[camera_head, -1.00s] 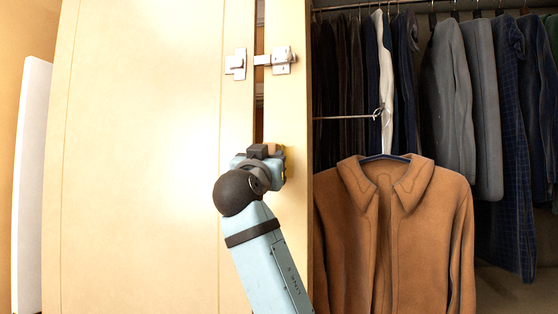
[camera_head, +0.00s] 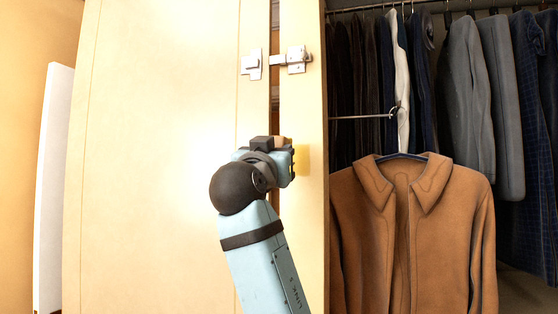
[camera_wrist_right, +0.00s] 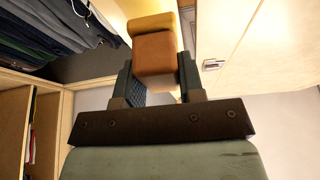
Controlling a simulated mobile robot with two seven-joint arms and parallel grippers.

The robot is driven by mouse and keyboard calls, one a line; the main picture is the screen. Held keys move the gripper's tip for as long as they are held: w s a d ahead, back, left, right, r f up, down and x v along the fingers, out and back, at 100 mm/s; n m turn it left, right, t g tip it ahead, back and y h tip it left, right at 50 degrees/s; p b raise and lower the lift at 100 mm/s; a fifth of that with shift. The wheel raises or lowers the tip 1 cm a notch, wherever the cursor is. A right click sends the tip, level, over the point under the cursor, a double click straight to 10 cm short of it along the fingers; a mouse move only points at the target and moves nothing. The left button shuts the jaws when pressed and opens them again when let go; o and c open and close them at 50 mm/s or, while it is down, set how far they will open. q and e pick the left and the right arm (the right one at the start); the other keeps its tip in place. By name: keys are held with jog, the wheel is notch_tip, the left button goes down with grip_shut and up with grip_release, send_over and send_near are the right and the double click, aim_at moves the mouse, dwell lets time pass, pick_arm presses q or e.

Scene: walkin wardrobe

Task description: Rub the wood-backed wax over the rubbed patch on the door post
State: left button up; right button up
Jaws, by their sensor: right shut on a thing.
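The door post (camera_head: 305,220) is the pale wooden upright between the pale door and the hanging clothes. A darker yellow rubbed patch (camera_head: 302,160) shows on it, just right of my right gripper (camera_head: 289,160) and partly hidden by it. The wood-backed wax (camera_wrist_right: 155,52) is a brown block with a yellow far end, seen between the fingers in the right wrist view. My right gripper is shut on its brown part. In the head view only a small tan bit of the block shows above the fingers. Whether the wax touches the post cannot be told. My left gripper is not in view.
A brown jacket (camera_head: 410,230) hangs close to the post on the right, with a rail of dark clothes (camera_head: 470,100) behind. A white panel (camera_head: 52,190) stands at far left.

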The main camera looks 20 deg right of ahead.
jog(key=shift+s+a, duration=0.1)
jog(key=shift+s, duration=0.1)
jog(key=shift+s+a+b, duration=0.4)
jog(key=shift+s+a, duration=0.4)
jog(key=shift+s, duration=0.35)
